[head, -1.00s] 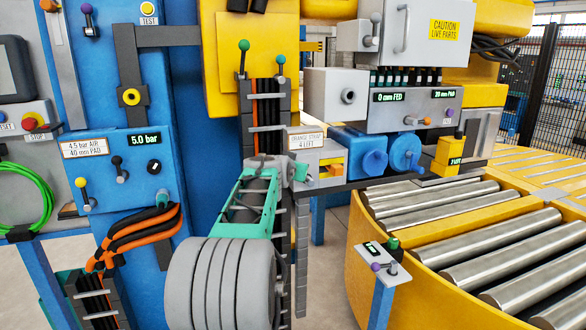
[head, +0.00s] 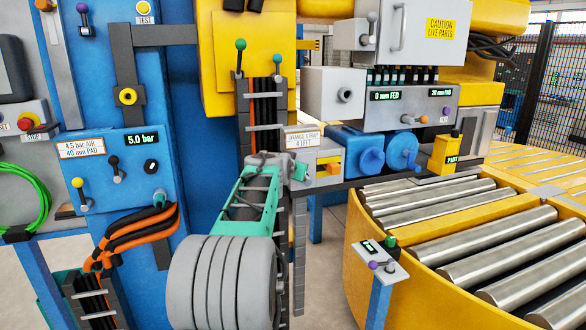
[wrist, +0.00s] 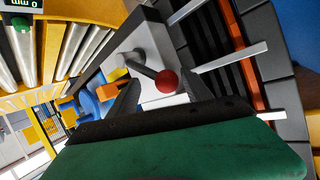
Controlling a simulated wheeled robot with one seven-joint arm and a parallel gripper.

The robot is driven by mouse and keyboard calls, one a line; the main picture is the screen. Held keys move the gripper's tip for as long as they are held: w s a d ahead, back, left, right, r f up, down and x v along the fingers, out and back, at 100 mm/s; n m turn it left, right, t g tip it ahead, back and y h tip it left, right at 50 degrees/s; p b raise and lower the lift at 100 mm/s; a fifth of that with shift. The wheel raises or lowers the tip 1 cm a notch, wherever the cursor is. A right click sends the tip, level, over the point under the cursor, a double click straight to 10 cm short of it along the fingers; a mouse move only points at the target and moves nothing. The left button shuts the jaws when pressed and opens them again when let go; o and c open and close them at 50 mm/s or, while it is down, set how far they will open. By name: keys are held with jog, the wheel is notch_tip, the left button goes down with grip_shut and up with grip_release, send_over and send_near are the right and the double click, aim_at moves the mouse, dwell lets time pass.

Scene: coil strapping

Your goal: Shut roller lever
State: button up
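A lever with a red ball tip (wrist: 166,81) stands out from a pale grey box (wrist: 158,97) in the wrist view. Its dark stem runs from a round grey pivot. I see no label naming it the roller lever. My gripper (wrist: 158,97) is open, its two dark fingers either side of the ball, with no clear contact. The red ball is hidden there.
Blue rollers (head: 385,152) and an orange block (head: 335,168) sit right of my gripper. A roller conveyor (head: 480,235) and a small post with knobs (head: 380,262) stand at the right. Vertical strap guides (head: 265,115) rise close behind my gripper.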

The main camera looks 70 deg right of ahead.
jog(key=b+v, duration=0.2)
jog(key=v, duration=0.5)
jog(key=shift+a, duration=0.4)
